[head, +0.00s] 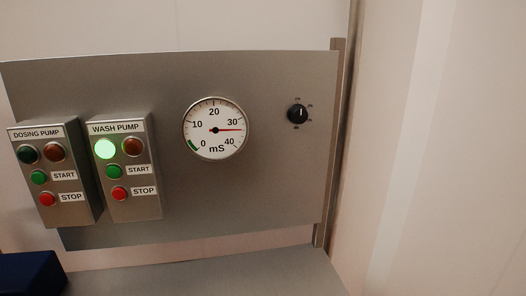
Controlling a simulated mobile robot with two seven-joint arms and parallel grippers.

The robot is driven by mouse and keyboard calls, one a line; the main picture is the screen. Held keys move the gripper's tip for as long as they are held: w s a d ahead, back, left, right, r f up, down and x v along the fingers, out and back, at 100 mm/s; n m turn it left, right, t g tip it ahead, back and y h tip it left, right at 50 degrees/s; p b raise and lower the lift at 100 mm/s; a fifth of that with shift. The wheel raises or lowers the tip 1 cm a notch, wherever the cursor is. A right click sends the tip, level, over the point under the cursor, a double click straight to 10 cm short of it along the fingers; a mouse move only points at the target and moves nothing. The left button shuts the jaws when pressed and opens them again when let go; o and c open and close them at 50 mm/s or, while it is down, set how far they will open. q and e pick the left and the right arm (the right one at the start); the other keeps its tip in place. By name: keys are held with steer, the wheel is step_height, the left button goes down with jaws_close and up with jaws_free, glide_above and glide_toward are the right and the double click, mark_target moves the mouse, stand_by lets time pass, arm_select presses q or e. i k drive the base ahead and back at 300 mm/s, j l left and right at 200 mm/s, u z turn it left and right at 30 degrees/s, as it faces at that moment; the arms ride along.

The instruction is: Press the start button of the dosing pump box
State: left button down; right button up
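The dosing pump box (59,214) is at the left edge of the panel in the head view, with a "DOSING PUMP" label on top. Its green start button (39,177) sits left of the word START. Its red stop button (48,199) is below. The dosing box's green lamp (27,154) and red lamp (54,152) both look dark. Neither of my grippers is in view.
The wash pump box (137,208) stands just right, its green lamp (105,149) lit. A round mS gauge (215,146) reads a little above 30. A black knob (297,114) is further right on the metal panel (260,200). A dark blue object (30,275) is at bottom left.

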mark_target(38, 178)
steer(key=u, duration=1.3)
